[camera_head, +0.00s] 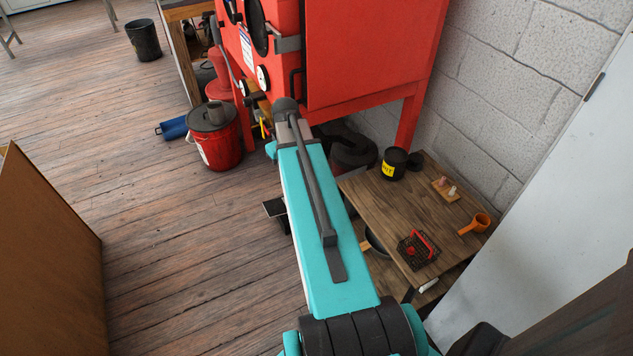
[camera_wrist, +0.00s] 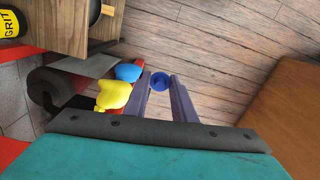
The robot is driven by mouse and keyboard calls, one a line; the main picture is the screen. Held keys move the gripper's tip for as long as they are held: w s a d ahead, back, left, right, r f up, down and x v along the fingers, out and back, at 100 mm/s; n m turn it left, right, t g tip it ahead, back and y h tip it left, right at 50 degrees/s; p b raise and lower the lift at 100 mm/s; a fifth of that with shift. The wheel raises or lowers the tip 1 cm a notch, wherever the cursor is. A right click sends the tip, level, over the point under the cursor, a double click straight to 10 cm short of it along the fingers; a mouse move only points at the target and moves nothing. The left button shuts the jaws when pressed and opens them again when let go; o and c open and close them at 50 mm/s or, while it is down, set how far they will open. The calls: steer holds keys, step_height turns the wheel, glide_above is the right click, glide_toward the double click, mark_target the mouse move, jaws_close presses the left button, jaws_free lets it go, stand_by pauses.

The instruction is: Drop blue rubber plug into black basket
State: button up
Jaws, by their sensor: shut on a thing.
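In the wrist view, the blue rubber plug (camera_wrist: 160,82), small and round, sits between the fingertips of my gripper (camera_wrist: 162,85). My gripper is shut on it and holds it with wooden floor behind. A black wire basket (camera_head: 405,257) with a red handle stands on a low wooden table at the right, apart from my gripper. A small red thing (camera_head: 410,251) shows at the basket.
A red cabinet (camera_head: 370,50) stands behind. Yellow (camera_wrist: 113,95) and blue (camera_wrist: 128,72) pieces lie left of my fingers.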

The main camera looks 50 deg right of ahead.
steer(key=w+a+r+n, duration=0.2)
steer(key=w+a+r, duration=0.2)
steer(key=a, duration=0.6)
steer(key=w+a+r+n, duration=0.3)
steer(key=a+r, duration=0.3)
steer(key=a, duration=0.5)
steer(key=w+a+r+n, duration=0.3)
steer(key=w+a+r, duration=0.1)
steer(key=a, duration=0.7)
steer(key=shift+w+a+r, duration=0.15)
steer(key=shift+w+r, duration=0.25)
steer(key=shift+w, duration=0.4)
